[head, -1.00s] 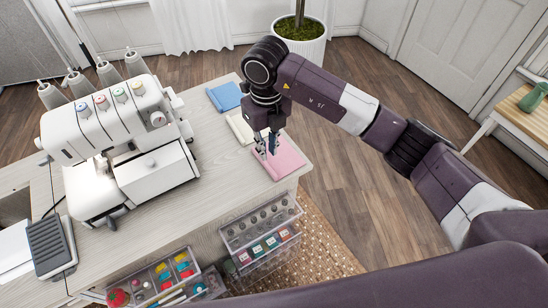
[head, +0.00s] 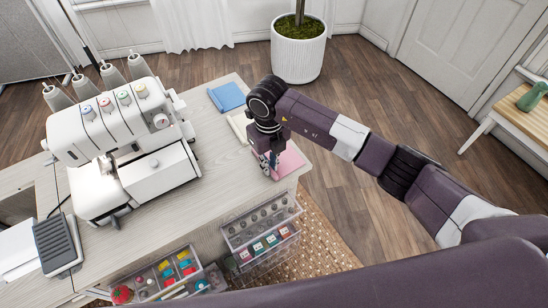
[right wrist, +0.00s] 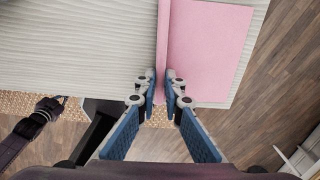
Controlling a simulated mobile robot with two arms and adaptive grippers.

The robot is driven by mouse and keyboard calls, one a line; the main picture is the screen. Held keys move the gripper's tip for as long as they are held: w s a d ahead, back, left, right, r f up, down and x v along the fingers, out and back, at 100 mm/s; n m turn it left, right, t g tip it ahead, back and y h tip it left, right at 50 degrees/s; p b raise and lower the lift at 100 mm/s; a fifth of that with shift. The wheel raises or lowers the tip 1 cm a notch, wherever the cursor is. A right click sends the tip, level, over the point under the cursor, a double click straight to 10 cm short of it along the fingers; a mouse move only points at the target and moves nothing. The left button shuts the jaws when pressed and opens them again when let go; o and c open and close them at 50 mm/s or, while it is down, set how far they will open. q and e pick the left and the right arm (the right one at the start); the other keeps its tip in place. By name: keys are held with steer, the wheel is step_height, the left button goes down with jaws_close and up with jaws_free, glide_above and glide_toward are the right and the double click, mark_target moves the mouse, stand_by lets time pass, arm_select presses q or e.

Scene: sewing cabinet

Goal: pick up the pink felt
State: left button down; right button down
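The pink felt (head: 289,163) lies at the right end of the pale table, and a raised fold runs along its left side. It also fills the upper middle of the right wrist view (right wrist: 207,50). My right gripper (head: 269,165) is down at the felt, pointing at the table. In the right wrist view its fingertips (right wrist: 160,78) are close together on both sides of the fold, with pink filling the gap. My left gripper is out of the head view; a dark arm end (right wrist: 50,108) at the left of the right wrist view is too small to read.
A cream felt (head: 238,126) and a blue felt (head: 227,97) lie farther back on the table. A white sewing machine (head: 125,150) stands to the left. Clear drawers (head: 262,232) stand below the table's front edge. A potted plant (head: 298,52) is behind.

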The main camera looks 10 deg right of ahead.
stand_by(0.3)
step_height(320, 180, up, 20)
steer(key=b, duration=0.2)
stand_by(0.3)
stand_by(1.0)
